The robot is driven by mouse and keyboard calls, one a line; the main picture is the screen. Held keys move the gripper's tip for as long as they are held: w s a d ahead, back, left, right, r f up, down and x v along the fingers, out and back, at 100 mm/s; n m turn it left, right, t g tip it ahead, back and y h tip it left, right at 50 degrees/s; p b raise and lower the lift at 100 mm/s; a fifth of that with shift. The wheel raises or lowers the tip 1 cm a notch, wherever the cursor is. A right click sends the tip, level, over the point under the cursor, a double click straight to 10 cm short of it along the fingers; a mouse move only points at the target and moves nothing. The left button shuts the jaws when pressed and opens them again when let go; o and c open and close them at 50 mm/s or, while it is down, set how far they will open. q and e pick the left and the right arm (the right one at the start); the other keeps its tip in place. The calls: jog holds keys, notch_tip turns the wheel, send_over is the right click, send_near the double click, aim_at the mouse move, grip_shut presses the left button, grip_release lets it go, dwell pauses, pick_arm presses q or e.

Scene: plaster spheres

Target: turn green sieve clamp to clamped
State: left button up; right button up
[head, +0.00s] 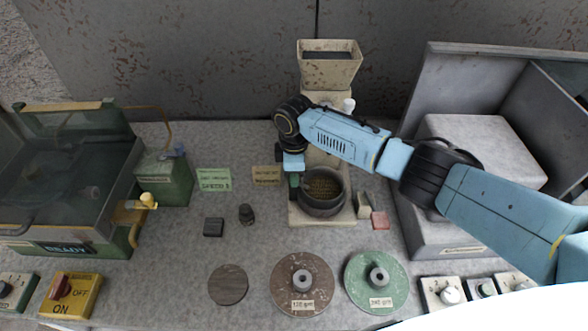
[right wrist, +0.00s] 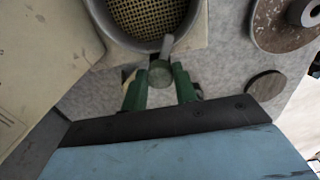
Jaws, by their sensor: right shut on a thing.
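A dark round sieve pan (head: 322,204) with a mesh floor sits on the beige machine's base in the head view. Its rim and mesh (right wrist: 150,18) fill the top of the right wrist view. My right gripper (head: 294,186) points down at the pan's left side. In the right wrist view its two green fingers (right wrist: 160,84) are shut on the green sieve clamp, whose round, greyish-green top (right wrist: 160,73) shows between them. A short grey bar (right wrist: 167,46) reaches from there to the pan's rim. In the head view the gripper hides most of the clamp. My left gripper is out of view.
A beige hopper (head: 329,66) rises behind the pan. A brown disc (head: 286,272) and a green disc (head: 362,272) lie in front. A grey cabinet (head: 480,150) stands right; a green glass-lidded machine (head: 60,185) stands left.

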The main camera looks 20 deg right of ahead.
jog(key=n, duration=0.5)
jog(key=shift+a, duration=0.1)
jog(key=shift+n, duration=0.3)
dwell(0.4)
jog(key=o, duration=1)
jog(key=shift+c, duration=0.2)
jog(key=shift+r, duration=0.1)
notch_tip(320, 180, up, 13)
jog(key=shift+s+r, duration=0.15)
